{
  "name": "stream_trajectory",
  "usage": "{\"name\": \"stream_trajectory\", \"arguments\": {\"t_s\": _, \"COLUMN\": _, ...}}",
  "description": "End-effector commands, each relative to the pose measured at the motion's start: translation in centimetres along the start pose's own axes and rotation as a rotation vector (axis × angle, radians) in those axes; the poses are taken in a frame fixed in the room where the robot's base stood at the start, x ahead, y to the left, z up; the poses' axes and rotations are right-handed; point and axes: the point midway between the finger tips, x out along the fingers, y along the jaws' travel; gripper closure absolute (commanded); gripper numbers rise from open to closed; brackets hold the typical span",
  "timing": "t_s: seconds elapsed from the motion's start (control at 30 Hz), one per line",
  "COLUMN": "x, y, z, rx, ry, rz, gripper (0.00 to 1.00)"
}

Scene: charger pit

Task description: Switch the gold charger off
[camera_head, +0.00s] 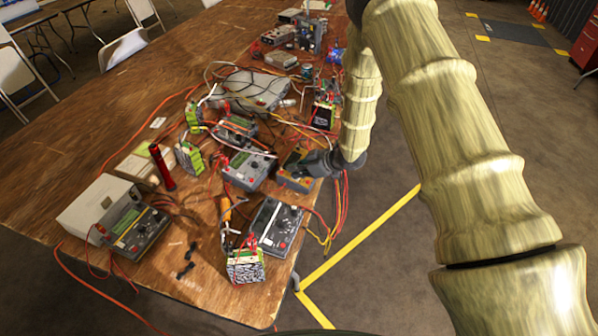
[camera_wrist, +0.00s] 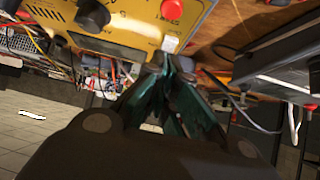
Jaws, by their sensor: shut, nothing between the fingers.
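The gold charger (camera_head: 291,181) lies on the wooden table near its right edge, partly hidden by my gripper. Its yellow face fills the upper part of the wrist view (camera_wrist: 130,22). That face carries a red button (camera_wrist: 171,9), a dark knob (camera_wrist: 93,17) and a small whitish switch (camera_wrist: 169,44). My gripper (camera_wrist: 168,62) is shut and empty, its fingertips just below the whitish switch in the wrist view. I cannot tell whether they touch it. In the head view my gripper (camera_head: 312,165) comes over the charger from the right.
A grey charger (camera_head: 249,170) stands left of the gold one and another (camera_head: 276,227) in front. A battery pack (camera_head: 245,266), a red flashlight (camera_head: 161,166) and many loose cables crowd the table (camera_head: 90,150). Open floor lies to the right.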

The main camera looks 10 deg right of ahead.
Motion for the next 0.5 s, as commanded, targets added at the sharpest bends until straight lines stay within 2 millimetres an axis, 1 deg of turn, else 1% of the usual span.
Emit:
{"name": "stream_trajectory", "arguments": {"t_s": 0.37, "x": 0.03, "y": 0.04, "z": -0.14, "rx": 0.0, "ry": -0.001, "rz": 0.001, "gripper": 1.0}}
{"name": "stream_trajectory", "arguments": {"t_s": 0.5, "x": -0.47, "y": 0.08, "z": -0.59, "rx": 0.0, "ry": 0.0, "rz": 0.001, "gripper": 1.0}}
